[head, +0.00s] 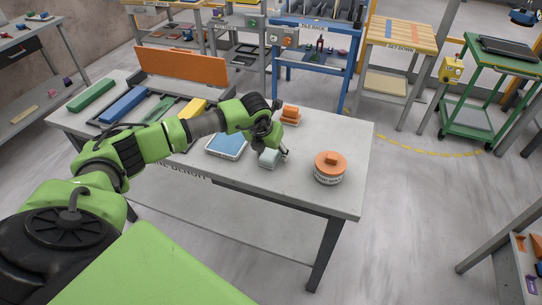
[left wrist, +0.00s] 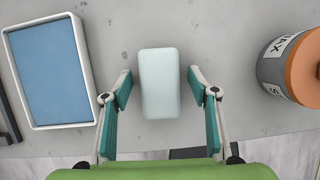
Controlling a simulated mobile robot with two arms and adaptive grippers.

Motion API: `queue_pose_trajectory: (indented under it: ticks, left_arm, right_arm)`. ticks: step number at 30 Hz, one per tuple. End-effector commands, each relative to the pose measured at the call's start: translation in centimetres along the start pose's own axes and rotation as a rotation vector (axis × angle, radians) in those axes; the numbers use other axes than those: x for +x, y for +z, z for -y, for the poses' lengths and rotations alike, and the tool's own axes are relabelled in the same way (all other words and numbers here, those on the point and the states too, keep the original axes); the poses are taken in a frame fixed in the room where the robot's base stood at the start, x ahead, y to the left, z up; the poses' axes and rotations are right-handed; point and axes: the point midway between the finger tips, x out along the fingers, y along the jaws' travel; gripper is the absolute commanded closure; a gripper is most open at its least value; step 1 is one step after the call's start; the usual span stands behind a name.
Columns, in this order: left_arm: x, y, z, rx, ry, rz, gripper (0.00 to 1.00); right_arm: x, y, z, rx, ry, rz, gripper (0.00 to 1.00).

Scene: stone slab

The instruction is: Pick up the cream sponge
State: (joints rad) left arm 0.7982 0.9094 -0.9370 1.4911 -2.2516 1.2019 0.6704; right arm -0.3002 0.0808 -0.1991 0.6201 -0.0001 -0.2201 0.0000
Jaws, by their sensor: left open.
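A pale block with rounded edges (head: 268,158) lies on the slab near its front edge, the likely sponge. It looks pale grey-green more than cream. In the left wrist view the block (left wrist: 159,83) lies between the fingers of my left gripper (left wrist: 160,88), with a gap on each side. My left gripper (head: 275,152) is open and empty, right above or around the block in the head view. I cannot tell how far its fingertips are above the slab. The gripper partly hides the block in the head view. My right gripper is not in view.
A blue-topped tray (head: 226,146) lies just left of the block. A round tub with an orange lid (head: 330,168) stands to the right. An orange stacked item (head: 290,115) is behind the gripper. Coloured bars, including a green one (head: 91,95), lie farther left.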

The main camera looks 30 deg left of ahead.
Motion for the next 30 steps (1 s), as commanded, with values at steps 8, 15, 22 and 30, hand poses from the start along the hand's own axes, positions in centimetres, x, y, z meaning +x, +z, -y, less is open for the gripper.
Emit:
queue_pose_trajectory:
  ticks: [8, 15, 22, 30]
  left_arm:
    - [0.0, 0.0, 0.0, 0.0, 0.0, 0.0, 0.46]
    - [0.0, 0.0, 0.0, 0.0, 0.0, 0.0, 0.81]
    - [0.0, 0.0, 0.0, 0.0, 0.0, 0.0, 0.83]
    - [-0.8, 0.3, 0.0, 0.0, 0.0, 0.001, 0.83]
  right_arm:
    - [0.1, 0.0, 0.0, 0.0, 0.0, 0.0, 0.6]
    - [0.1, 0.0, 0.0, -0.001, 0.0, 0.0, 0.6]
    - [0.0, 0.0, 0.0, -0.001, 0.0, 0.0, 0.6]
    - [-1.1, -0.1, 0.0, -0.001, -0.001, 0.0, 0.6]
